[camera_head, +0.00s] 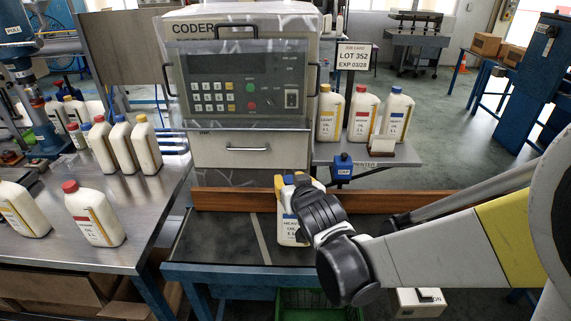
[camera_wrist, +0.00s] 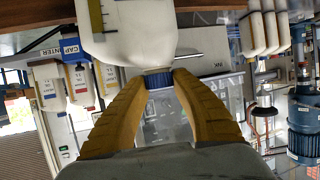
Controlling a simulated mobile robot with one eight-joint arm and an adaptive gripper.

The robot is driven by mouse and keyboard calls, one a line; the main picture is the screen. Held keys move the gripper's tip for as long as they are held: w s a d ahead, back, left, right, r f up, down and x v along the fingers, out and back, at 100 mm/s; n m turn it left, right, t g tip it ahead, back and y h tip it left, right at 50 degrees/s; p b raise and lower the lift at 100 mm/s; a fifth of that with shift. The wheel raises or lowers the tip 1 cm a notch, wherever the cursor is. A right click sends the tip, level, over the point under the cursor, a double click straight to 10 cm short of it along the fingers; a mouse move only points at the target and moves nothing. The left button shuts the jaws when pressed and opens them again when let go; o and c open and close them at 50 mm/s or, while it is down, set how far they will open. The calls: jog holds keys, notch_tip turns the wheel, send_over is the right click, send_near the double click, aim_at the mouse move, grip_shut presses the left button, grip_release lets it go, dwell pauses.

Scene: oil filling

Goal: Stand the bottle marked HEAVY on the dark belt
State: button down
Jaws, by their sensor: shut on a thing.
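A white bottle with a blue-banded label that appears to read HEAVY (camera_head: 288,233) is upright at the dark belt (camera_head: 213,238), in front of the coder. My gripper (camera_head: 296,181) reaches it from the right and above, its yellow fingers at the bottle's top. In the wrist view, which is upside down, the gripper (camera_wrist: 160,79) is shut on the blue cap of this bottle (camera_wrist: 128,35). My gripper's dark body hides part of the bottle in the head view. I cannot tell whether its base touches the belt or hangs slightly above.
A brown rail (camera_head: 235,199) runs behind the belt, below the coder (camera_head: 245,95). Several capped bottles stand on the metal table (camera_head: 150,205) at left. Three sample bottles stand on a shelf (camera_head: 335,155) at right. The belt's left part is clear.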

jog(key=x, duration=0.3)
jog(key=shift+s+f+b, duration=0.15)
jog(key=shift+f+b, duration=0.05)
jog(key=shift+b, duration=0.1)
notch_tip(320, 180, down, 4)
jog(key=shift+r+b, duration=0.1)
jog(key=shift+b, duration=1)
jog(key=c, duration=1.1)
grip_release()
jog(key=shift+c, duration=0.2)
jog(key=p+v, duration=0.4)
jog(key=v, duration=0.8)
jog(key=s+d+r+m+g+h, duration=0.2)
jog(key=s+d+g, duration=0.4)
jog(key=s+d, duration=0.9)
jog(key=shift+s+d+m+h, duration=0.35)
jog(key=shift+s+h, duration=0.15)
jog(key=shift+s, duration=0.3)
